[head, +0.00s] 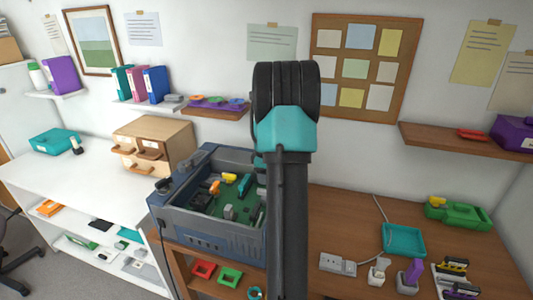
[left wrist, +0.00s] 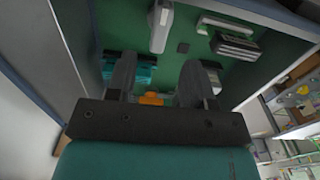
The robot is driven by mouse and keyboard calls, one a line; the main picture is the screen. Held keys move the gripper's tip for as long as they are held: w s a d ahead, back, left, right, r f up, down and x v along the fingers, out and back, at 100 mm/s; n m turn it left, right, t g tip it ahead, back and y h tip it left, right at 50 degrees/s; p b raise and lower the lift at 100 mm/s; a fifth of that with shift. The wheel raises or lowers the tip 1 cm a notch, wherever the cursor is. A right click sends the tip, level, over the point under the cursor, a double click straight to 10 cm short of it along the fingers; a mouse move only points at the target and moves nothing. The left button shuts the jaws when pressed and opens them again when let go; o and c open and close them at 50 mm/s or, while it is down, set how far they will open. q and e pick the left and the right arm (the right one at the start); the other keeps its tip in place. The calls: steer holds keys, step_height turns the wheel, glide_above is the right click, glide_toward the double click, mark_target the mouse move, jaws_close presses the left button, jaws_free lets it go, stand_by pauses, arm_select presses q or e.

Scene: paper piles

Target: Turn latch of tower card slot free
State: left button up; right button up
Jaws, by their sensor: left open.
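The open computer tower (head: 207,242) lies on the brown bench, with a green board (head: 226,207) inside. An orange part (head: 214,187), which may be the latch, shows inside it; I cannot be sure. In the left wrist view, my left gripper (left wrist: 157,85) reaches into the tower with its two grey fingers apart. An orange piece (left wrist: 150,98) shows between them, partly hidden by the gripper's dark bar. I cannot tell whether the fingers touch it. In the head view my upright arm hides the tower's right side. My right gripper is not in view.
In the left wrist view, a teal part (left wrist: 143,70) is beside the left finger, with a white block (left wrist: 160,27) and grey-black part (left wrist: 236,46) beyond. A wooden drawer box (head: 152,146) stands behind the tower. A teal tray (head: 403,240) lies right on the bench.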

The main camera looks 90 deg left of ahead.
arm_select(q)
step_height(320, 180, up, 10)
stand_by(0.4)
stand_by(0.3)
